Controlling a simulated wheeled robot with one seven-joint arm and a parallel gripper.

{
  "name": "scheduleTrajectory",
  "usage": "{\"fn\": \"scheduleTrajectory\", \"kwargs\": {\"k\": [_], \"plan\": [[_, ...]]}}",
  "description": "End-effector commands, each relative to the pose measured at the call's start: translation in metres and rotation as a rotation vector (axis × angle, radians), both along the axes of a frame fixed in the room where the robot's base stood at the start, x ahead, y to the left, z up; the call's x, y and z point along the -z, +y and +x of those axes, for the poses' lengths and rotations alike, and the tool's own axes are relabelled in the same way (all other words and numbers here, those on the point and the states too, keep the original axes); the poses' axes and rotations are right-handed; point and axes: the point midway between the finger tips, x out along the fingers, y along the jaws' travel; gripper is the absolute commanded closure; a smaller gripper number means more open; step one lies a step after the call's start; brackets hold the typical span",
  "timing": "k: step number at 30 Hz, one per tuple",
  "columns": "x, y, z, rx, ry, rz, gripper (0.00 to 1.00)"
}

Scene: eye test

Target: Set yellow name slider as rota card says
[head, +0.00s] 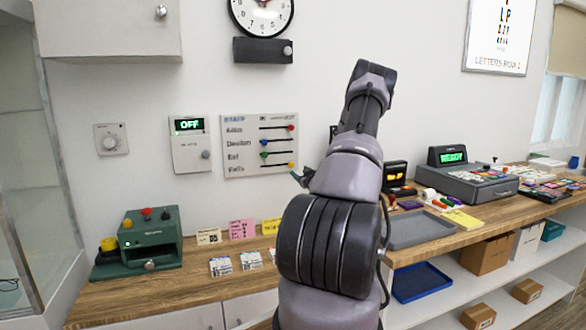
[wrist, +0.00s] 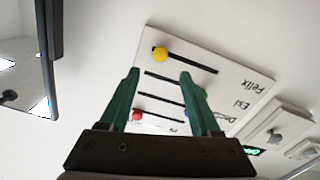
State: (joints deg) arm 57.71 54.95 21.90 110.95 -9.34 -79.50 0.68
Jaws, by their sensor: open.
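The white name board (head: 235,160) hangs on the wall with several name rows and dark slots. The yellow slider (head: 291,165) is on the bottom row, Felix, at the right end of its slot, away from the name. In the wrist view the board appears turned over, with the yellow slider (wrist: 160,54) at its slot's left end. My gripper (wrist: 160,73) is open and empty, its green fingers pointing at the board. The yellow slider shows just beyond the fingertips, between their lines; contact cannot be told. Cream (head: 208,237), pink (head: 242,229) and yellow (head: 271,226) cards stand below; their writing is too small to read.
The red slider (head: 291,127) is at its slot's right end; the blue (head: 264,142) and green (head: 264,155) sliders are at the left. A box reading OFF (head: 190,145) is left of the board. A green machine (head: 150,240) stands on the counter. My arm hides the counter's middle.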

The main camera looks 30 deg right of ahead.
Motion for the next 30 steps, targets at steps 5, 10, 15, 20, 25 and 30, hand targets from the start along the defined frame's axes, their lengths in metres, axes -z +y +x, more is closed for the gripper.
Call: {"fn": "scheduleTrajectory", "kwargs": {"k": [5,10,15,20,25,30], "plan": [[0.000,-0.007,0.035,-0.002,-0.001,0.000,0.36],[0.000,-0.014,0.064,-0.002,0.001,0.000,0.36],[0.001,-0.019,0.081,-0.001,0.002,0.001,0.36],[0.000,-0.020,0.086,0.000,0.002,0.001,0.36],[0.000,-0.020,0.086,0.000,0.002,0.001,0.36],[0.000,-0.021,0.086,0.000,0.002,0.001,0.86]]}}
